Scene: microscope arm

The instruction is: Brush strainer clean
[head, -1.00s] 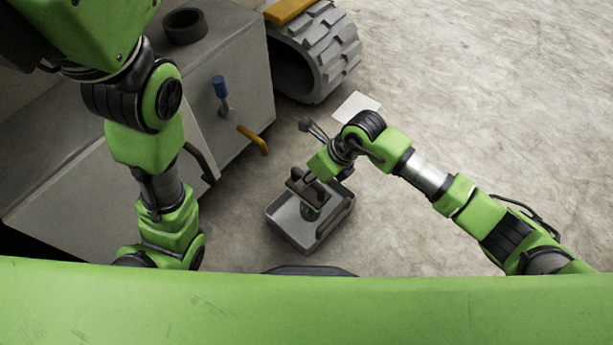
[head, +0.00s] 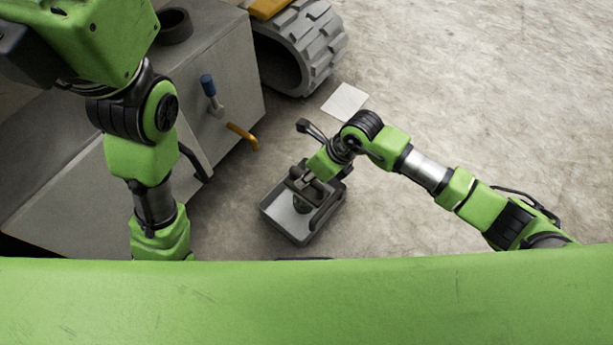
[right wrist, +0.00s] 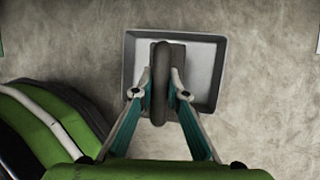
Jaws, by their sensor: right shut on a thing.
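My right gripper (head: 308,183) is over a grey tray (head: 270,211) on the floor, pointing down into it. In the right wrist view the fingers (right wrist: 160,95) are shut on a dark, narrow, rounded piece (right wrist: 161,70). I cannot tell whether this piece is the strainer or a brush. The pale inside of the tray (right wrist: 204,58) shows behind it. In the head view, dark parts at the gripper cover some of the tray. My left arm (head: 135,150) stands at the left, and its gripper is out of the picture.
A ribbed wheel or track (head: 300,45) is behind.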

